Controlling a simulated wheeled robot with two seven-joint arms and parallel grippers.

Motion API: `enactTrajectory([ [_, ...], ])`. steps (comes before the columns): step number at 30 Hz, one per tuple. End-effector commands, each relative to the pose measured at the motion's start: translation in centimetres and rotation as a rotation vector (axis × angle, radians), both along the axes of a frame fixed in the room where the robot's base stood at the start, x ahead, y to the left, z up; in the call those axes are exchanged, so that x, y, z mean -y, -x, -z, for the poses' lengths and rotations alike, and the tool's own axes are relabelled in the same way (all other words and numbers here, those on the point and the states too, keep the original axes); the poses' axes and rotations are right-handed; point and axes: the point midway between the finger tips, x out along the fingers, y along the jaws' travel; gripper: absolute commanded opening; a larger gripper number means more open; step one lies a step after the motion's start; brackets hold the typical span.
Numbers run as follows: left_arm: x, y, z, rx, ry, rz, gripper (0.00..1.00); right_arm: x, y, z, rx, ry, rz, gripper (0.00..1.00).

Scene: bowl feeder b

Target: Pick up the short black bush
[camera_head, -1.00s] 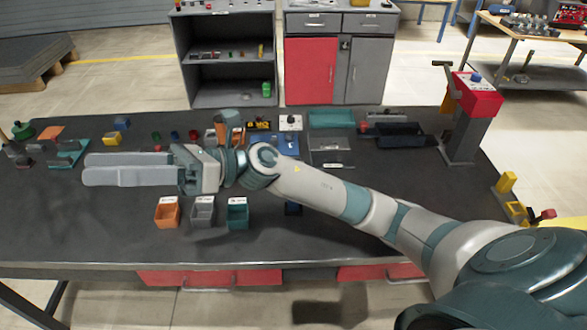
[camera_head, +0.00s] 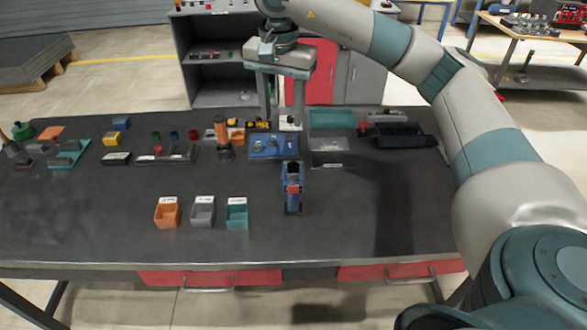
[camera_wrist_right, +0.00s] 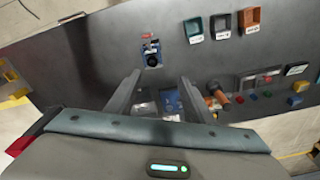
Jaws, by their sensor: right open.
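I cannot clearly pick out the short black bush. In the wrist view a dark round part or opening (camera_wrist_right: 152,60) shows on a blue fixture; I cannot tell which it is. The blue fixture (camera_head: 292,172) stands at mid-table in the head view, with a red piece on its front. My right gripper (camera_head: 284,120) points down, open and empty, above and behind the fixture, over the area of the blue tray (camera_head: 262,153). In the wrist view its fingers (camera_wrist_right: 159,76) are spread apart. My left gripper is not in view.
Orange (camera_head: 167,216), grey (camera_head: 203,215) and teal (camera_head: 237,217) bins stand near the front edge. An orange-topped dark cylinder (camera_head: 222,135) stands left of the blue tray. A teal tray (camera_head: 332,118) and a black tray (camera_head: 400,140) lie at the back right. The front right table is clear.

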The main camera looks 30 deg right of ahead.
Motion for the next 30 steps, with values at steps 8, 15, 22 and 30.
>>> enactTrajectory([
  [8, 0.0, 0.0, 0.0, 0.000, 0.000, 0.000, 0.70, 1.6, 0.1, -0.8, -0.001, 0.050, 0.011, 0.48],
  [15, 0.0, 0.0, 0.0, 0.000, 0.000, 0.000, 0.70, 1.5, 0.1, -0.6, -0.002, 0.047, 0.011, 0.48],
  [22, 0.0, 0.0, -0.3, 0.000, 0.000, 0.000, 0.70, 1.6, 0.0, 0.8, -0.004, 0.046, 0.009, 0.48],
  [30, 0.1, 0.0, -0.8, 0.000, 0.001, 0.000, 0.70, 1.9, -0.2, 3.6, -0.004, 0.045, 0.011, 0.48],
])
